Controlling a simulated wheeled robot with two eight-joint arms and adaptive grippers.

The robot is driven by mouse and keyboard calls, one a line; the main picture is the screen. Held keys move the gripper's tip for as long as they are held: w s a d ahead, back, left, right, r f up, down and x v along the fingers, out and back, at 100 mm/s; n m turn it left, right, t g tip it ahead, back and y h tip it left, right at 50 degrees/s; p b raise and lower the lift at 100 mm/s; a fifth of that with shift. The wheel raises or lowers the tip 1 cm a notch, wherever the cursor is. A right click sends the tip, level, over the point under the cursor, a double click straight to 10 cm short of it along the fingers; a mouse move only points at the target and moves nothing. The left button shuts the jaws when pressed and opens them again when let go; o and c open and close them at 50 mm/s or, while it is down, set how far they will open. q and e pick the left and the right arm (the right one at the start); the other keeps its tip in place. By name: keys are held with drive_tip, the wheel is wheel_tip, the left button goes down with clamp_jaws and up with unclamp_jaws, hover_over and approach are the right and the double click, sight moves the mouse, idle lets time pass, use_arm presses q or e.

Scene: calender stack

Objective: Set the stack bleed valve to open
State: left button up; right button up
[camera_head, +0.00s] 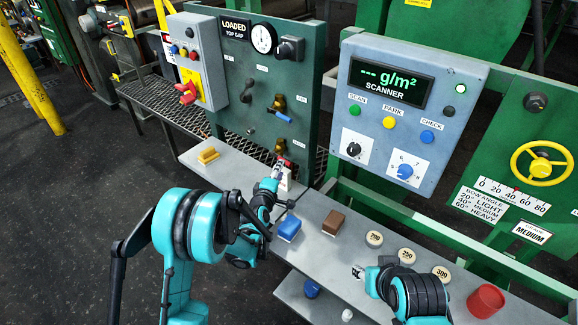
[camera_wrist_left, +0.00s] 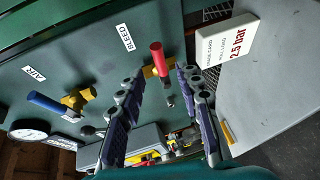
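The bleed valve has a red handle (camera_wrist_left: 157,55) on a brass body (camera_wrist_left: 152,72), beside the BLEED label (camera_wrist_left: 125,37) on the green panel. In the head view the red handle (camera_head: 287,162) shows low on the panel, partly behind my left gripper. My left gripper (camera_head: 279,171) is close in front of it. In the left wrist view its two fingers (camera_wrist_left: 162,88) are spread apart with nothing between them, and the handle shows just beyond the tips. I cannot tell whether they touch it. My right gripper (camera_head: 357,272) is over the grey bench; its opening is too small to judge.
A blue-handled AIR valve (camera_wrist_left: 50,103) is on the same panel. A white card (camera_wrist_left: 228,40) stands close beside the left gripper. Blue (camera_head: 289,228) and brown (camera_head: 333,222) blocks, several numbered discs and a red cup (camera_head: 486,300) are on the bench (camera_head: 330,258).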

use_arm(q)
drive_tip(key=b+x, duration=0.2)
drive_tip(key=x, duration=0.5)
drive_tip(key=shift+a, duration=0.1)
clamp_jaws()
